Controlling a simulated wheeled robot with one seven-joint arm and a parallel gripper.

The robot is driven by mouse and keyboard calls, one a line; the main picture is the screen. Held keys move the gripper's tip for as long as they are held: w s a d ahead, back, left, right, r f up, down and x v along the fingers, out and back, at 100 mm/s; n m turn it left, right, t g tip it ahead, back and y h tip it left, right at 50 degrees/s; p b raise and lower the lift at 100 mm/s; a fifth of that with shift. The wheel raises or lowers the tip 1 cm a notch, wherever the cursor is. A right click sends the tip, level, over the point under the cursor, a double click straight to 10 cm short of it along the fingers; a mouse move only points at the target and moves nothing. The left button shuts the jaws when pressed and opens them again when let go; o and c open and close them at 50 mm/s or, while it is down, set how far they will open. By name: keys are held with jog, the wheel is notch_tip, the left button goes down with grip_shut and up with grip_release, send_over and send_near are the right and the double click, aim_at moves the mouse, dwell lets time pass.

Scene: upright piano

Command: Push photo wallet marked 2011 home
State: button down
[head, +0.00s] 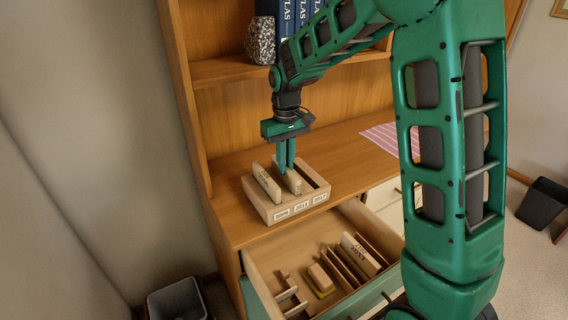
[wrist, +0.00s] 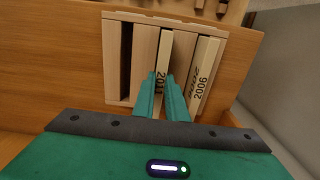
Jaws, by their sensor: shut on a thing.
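The photo wallet marked 2011 (wrist: 165,56) is a thin cream slab standing in the middle of a light wooden slotted box (head: 264,207). My gripper (head: 287,168) points down over the box and is shut on this wallet; in the wrist view its fingers (wrist: 160,88) sit either side of the marked edge. The wallet also shows in the head view (head: 294,182), partly hidden by the fingers. I cannot tell how deep it sits. A wallet marked 2006 (wrist: 203,74) stands beside it. The slot on the other side (wrist: 126,60) looks dark and empty.
The box stands on a wooden shelf top (head: 340,150). Below it, an open drawer (head: 262,270) holds several upright slabs and small blocks. A speckled stone-like object (head: 260,40) and blue atlas books (head: 290,15) stand on the upper shelf. A striped cloth (head: 382,135) lies to the right.

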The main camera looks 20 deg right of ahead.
jog(key=shift+f, duration=0.15)
jog(key=c, duration=1.7)
grip_release()
notch_tip(320, 180, up, 11)
jog(key=shift+f, duration=0.15)
